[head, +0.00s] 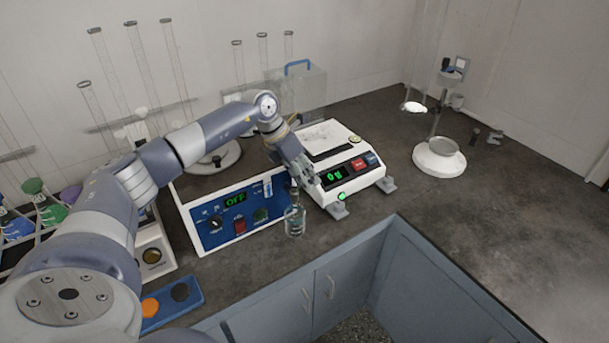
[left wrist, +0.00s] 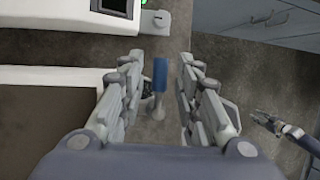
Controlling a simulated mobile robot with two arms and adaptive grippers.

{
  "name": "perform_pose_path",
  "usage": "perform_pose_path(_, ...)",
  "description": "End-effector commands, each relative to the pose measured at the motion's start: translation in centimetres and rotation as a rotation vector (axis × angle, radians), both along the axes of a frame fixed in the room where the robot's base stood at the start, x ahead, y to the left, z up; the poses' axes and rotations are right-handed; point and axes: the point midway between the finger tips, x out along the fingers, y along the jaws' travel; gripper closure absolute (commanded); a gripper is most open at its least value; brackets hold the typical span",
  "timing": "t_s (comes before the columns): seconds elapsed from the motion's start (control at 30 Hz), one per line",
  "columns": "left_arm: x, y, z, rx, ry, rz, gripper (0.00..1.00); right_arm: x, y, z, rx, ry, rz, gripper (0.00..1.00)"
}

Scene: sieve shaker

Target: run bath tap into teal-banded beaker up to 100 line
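The water bath (head: 236,220) has a blue front panel with knobs, a red switch and a green display reading OFF. A clear glass beaker (head: 295,222) with a bluish-teal tint stands at the bath's right front corner; its marks and fill level are too small to read. My left gripper (head: 300,180) is above the beaker. In the left wrist view its fingers (left wrist: 160,62) are apart on either side of a blue tap lever (left wrist: 160,77), with gaps visible. The tap is mostly hidden in the head view. My right gripper (left wrist: 262,118) shows open and empty in the left wrist view.
A white balance (head: 340,165) with a green display stands right of the bath. A white stand with a dish (head: 440,157) is farther right. A blue tray (head: 172,303) and flask rack (head: 40,210) are at left. The right counter is mostly clear.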

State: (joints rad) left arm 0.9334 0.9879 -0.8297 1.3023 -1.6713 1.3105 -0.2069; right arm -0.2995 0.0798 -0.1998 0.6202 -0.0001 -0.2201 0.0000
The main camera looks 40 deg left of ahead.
Motion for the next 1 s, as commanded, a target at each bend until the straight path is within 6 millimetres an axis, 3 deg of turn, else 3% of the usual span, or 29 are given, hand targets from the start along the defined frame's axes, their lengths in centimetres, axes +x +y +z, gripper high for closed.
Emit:
perform_pose_path(0.03,0.0,0.0,0.0,0.000,0.000,0.000,0.86,0.0,0.0,0.0,0.000,0.000,0.000,0.67)
perform_pose_path(0.1,0.0,0.0,0.0,0.000,0.000,0.000,1.00,0.0,0.0,0.0,0.000,0.000,0.000,0.67)
perform_pose_path(0.37,0.0,0.0,-0.1,0.001,-0.002,-0.021,1.00,0.0,0.0,-0.4,0.000,0.000,0.000,0.67)
perform_pose_path(0.6,-0.1,-0.6,-0.1,0.000,-0.002,-0.168,1.00,0.0,0.0,-1.7,0.000,0.000,0.000,0.67)
perform_pose_path(0.97,-0.2,-0.7,0.1,0.000,-0.002,-0.204,1.00,0.0,0.0,-1.8,0.000,0.000,0.000,0.67)
perform_pose_path(1.0,-0.2,-0.7,0.1,0.000,-0.002,-0.204,0.84,0.0,0.0,-1.8,0.000,0.000,0.000,0.67)
